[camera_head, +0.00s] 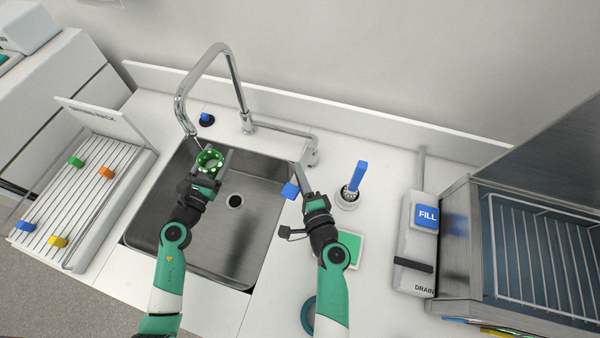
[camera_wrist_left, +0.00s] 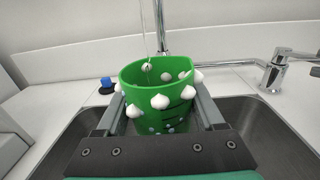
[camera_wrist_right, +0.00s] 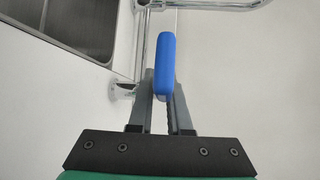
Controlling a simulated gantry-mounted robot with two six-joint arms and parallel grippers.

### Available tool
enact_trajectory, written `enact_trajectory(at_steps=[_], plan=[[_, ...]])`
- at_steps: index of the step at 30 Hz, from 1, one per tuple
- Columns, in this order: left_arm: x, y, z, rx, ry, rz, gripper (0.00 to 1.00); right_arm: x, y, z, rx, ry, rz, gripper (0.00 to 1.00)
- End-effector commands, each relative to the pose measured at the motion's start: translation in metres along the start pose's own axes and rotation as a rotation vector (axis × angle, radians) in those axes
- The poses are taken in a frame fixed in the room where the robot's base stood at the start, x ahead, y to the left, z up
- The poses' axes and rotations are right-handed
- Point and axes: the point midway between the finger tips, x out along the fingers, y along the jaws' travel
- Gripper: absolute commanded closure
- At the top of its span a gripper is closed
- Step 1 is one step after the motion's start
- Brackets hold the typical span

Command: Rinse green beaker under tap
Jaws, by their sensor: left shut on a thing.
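The green beaker (camera_head: 209,161) is over the sink's upper left part, below the tap spout (camera_head: 187,128). My left gripper (camera_head: 210,170) is shut on it, with a finger on either side in the left wrist view (camera_wrist_left: 160,108). White blobs and small pale bluish drops dot the beaker. A thin clear streak, like a water stream, runs down into its mouth. The tap (camera_head: 248,122) has a chrome lever arm with a blue paddle (camera_head: 290,190). Contact is unclear.
The steel sink (camera_head: 205,235) has a dark drain. A drying rack (camera_head: 75,185) with coloured pieces stands left. A blue-handled brush (camera_head: 356,178) in a holder, a green pad (camera_head: 349,247) and a FILL/DRAIN unit (camera_head: 417,245) are right. A wire-rack cabinet (camera_head: 540,250) is at far right.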

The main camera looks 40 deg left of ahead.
Motion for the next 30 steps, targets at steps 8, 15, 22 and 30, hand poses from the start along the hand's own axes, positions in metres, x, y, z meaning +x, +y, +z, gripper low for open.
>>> enact_trajectory(at_steps=[8, 15, 22, 30], plan=[[0.0, 0.0, 0.0, 0.0, 0.0, 0.0, 0.84, 0.0, 0.0, 0.0, 0.0, -0.001, 0.0, 0.6], [0.0, 0.0, 0.0, 0.0, 0.0, 0.0, 0.84, -0.004, 0.0, 0.0, -0.001, -0.002, -0.001, 0.6], [0.0, 0.0, 0.0, 0.0, 0.0, 0.0, 0.84, -0.031, 0.001, -0.001, -0.002, 0.002, -0.002, 0.6], [0.0, 0.0, 0.0, 0.0, 0.0, 0.0, 0.84, -0.086, 0.001, -0.001, 0.001, 0.002, 0.0, 0.6]])
